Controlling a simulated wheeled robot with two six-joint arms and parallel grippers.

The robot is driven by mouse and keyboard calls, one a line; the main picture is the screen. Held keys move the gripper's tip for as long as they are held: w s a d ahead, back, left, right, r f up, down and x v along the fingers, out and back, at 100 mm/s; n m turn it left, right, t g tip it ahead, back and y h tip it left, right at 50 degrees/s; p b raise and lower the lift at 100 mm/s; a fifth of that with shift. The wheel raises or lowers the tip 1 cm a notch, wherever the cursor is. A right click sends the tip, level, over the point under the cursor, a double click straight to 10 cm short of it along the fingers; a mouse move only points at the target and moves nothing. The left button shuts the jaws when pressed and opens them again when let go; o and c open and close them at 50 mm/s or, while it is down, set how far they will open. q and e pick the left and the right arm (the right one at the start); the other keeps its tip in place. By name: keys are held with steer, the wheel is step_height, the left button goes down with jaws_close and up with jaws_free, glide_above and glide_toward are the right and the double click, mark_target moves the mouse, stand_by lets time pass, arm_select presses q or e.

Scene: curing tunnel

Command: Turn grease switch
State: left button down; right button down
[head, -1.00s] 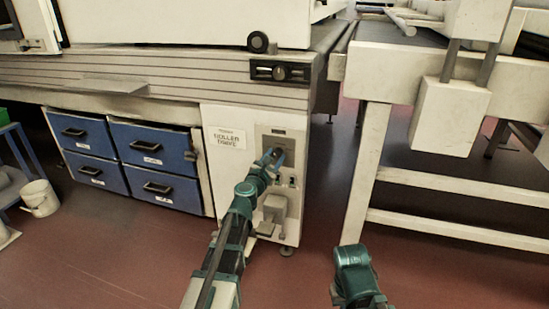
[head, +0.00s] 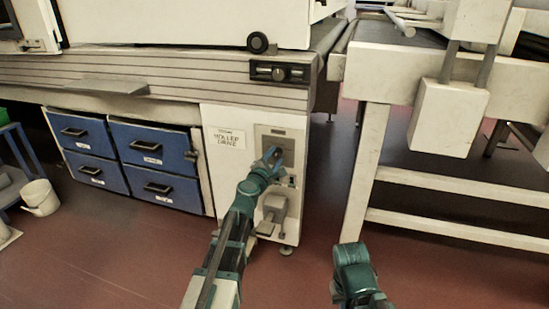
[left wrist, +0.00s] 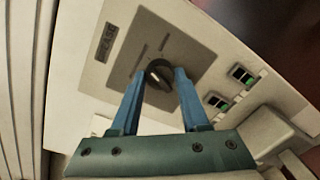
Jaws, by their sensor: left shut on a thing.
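The grease switch is a small dark round knob (left wrist: 158,72) on a grey plate (left wrist: 150,45) with a small label, seen in the left wrist view. In the head view the plate (head: 289,143) is on the front of the white cabinet. My left gripper (left wrist: 160,77) has its two blue fingers on either side of the knob and is shut on it. In the head view the left gripper (head: 273,157) reaches the plate and hides most of the knob. Only a teal part of my right arm shows at the bottom; its fingers are out of view.
Two small switches with green parts (left wrist: 242,75) sit beside the plate. A grey box-like fitting (head: 275,207) is below it on the cabinet (head: 231,165), which has a roller drive sign. Blue drawers (head: 155,145) are left; a white-legged conveyor (head: 366,165) is right, with floor between.

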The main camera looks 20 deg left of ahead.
stand_by(0.3)
arm_select(q)
steer(key=shift+c, duration=2)
jaws_free()
steer(key=shift+s, duration=0.2)
